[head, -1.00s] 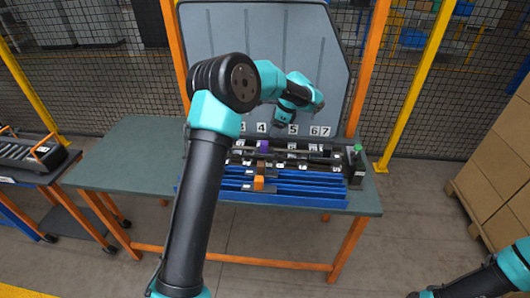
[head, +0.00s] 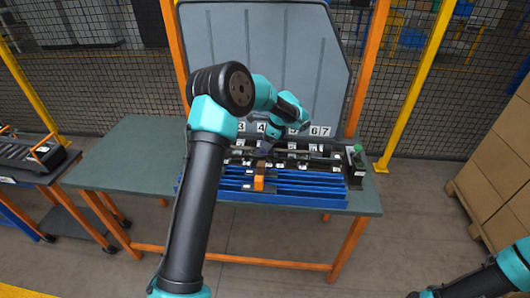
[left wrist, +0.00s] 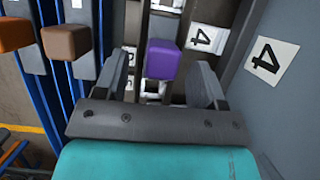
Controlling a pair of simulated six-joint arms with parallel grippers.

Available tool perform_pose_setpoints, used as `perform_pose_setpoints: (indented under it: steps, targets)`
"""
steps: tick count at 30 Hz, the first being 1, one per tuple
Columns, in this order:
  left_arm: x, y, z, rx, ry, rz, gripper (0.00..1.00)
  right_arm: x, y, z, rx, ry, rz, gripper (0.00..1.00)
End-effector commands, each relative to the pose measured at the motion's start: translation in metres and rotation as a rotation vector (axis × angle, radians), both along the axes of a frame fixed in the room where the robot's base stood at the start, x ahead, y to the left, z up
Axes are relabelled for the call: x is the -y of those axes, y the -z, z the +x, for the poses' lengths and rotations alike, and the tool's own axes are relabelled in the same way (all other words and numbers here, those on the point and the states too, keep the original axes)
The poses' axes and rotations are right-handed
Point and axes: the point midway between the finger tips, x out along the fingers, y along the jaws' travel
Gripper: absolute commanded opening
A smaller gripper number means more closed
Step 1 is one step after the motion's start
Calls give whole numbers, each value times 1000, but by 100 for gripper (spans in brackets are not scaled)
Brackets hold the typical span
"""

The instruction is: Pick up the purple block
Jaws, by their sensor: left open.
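The purple block (left wrist: 162,58) stands on the rack in the left wrist view, near a label with a 4. My left gripper (left wrist: 160,68) is open, with one finger on each side of the block. I cannot tell whether the fingers touch it. In the head view the left gripper (head: 261,149) is over the back part of the rack (head: 300,197) and hides the purple block. Only part of my right arm shows, at the bottom right of the head view; its gripper is out of view.
An orange block (head: 259,182) sits on the front blue rails; it also shows in the left wrist view (left wrist: 14,35) beside a brown block (left wrist: 66,42). A grey panel (head: 320,60) stands behind the rack. The table's left part (head: 130,155) is clear.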

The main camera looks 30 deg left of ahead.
Motion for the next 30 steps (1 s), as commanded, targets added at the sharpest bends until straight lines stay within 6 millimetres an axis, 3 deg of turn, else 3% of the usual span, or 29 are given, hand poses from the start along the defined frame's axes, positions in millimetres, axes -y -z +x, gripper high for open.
perform_pose_setpoints:
  steps: [8,23,30]
  targets:
    - [-13,31,-4,-2,0,0,64,0,0,0,0,0,0,43]
    - [-13,32,-4,0,0,0,64,0,0,0,0,0,0,43]
    - [-13,32,-4,0,0,0,42,0,0,0,0,0,0,43]
